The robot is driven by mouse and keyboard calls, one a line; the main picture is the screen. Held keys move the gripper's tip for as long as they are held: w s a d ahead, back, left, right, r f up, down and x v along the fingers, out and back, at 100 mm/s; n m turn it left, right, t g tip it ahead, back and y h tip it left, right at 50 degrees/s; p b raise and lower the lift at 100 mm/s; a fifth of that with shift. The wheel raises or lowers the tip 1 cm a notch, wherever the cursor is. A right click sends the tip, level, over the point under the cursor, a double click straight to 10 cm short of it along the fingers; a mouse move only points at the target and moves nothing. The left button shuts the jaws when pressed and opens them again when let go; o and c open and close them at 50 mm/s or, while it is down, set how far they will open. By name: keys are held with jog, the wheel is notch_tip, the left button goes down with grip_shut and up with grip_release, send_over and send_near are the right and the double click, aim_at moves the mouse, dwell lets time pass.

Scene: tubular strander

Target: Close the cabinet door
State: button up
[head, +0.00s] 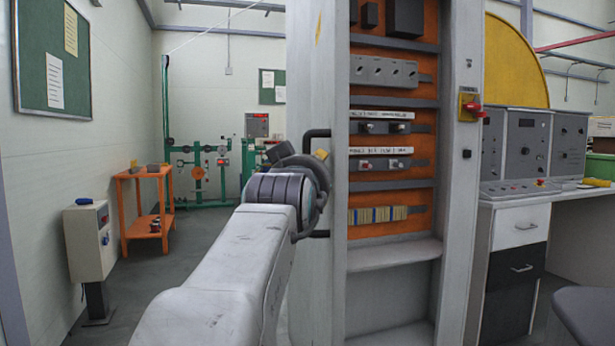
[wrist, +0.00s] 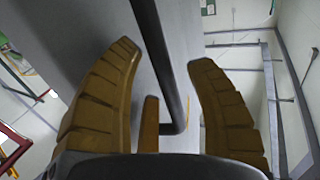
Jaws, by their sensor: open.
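The grey cabinet (head: 393,255) stands open in the head view, its orange back panel and rows of electrical parts showing. Its pale door (head: 318,80) stands swung out at the cabinet's left side, seen at a steep angle. A dark bar handle (head: 318,132) is on the door's left face. My arm covers part of the handle. In the wrist view, my gripper (wrist: 163,55) is open, with one yellow-brown finger on each side of the dark handle (wrist: 158,60). The grey door face (wrist: 85,35) lies behind. I cannot tell whether a finger touches the handle.
A red-handled switch (head: 470,106) sits on the cabinet's right side. A control desk (head: 525,150) with drawers stands at right. A grey box on a post (head: 90,242) and an orange shelf (head: 145,205) stand at left. Open floor (head: 195,245) lies left of my arm.

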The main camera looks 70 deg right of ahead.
jog(key=shift+o, duration=0.2)
grip_shut()
jog(key=shift+s, duration=0.1)
